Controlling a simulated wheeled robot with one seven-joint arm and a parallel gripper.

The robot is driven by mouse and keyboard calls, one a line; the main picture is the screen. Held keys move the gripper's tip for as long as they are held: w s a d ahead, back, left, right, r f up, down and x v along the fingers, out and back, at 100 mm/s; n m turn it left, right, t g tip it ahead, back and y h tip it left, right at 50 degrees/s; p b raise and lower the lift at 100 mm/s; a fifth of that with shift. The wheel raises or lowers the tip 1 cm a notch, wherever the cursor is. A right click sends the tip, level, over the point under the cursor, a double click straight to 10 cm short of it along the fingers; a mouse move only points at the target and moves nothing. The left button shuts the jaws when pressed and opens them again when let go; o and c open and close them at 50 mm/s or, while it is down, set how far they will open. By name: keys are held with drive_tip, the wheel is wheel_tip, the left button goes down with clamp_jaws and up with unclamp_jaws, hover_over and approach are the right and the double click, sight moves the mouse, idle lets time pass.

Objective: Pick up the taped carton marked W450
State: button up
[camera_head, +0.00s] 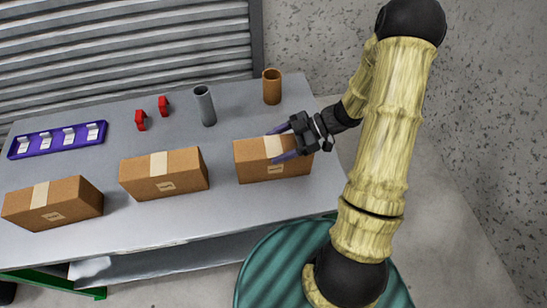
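Three brown taped cartons sit in a row on the grey table: a left carton (53,203), a middle carton (164,174) and a right carton (273,171). Each has a pale tape strip over its top and a small mark on its front face. The marks are too small to read, so I cannot tell which is W450. My gripper (272,145) is at the right carton, its purple fingers spread apart, one near the far top edge and one near the front top edge. I cannot tell whether they touch it. The carton appears to rest on the table.
Behind the cartons stand a purple tray (57,142) with several white pieces, two red items (140,120), a grey cylinder (205,106) and a brown cylinder (272,86). The table (165,225) is clear along its front edge. A ribbed shutter (120,45) closes the back.

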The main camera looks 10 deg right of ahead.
clamp_jaws()
drive_tip(key=shift+r, duration=0.15)
